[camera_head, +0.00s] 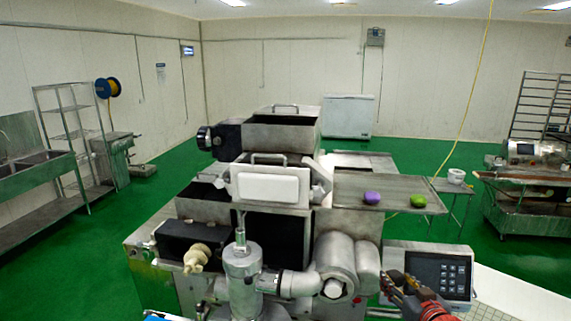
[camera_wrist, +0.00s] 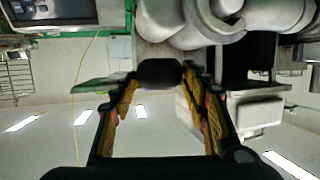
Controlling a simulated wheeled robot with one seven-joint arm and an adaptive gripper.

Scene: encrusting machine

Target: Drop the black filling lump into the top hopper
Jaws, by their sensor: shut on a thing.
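The black filling lump (camera_wrist: 159,73) is held between the fingertips of my gripper (camera_wrist: 160,80) in the wrist view. In the head view my gripper (camera_head: 400,285) is at the lower right, in front of the control panel, and the lump is hard to make out there. The top hopper (camera_head: 267,138) is the open metal box at the top rear of the encrusting machine, with a dark inside. My gripper is well to the right of, nearer than and lower than this hopper.
A second open hopper (camera_head: 200,207) sits lower at the left front. A white block with a handle (camera_head: 270,186) stands in front of the top hopper. Metal cylinders (camera_head: 335,262) and the control panel (camera_head: 440,272) are near my gripper. A tray (camera_head: 345,190) holds purple (camera_head: 372,197) and green (camera_head: 418,201) lumps.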

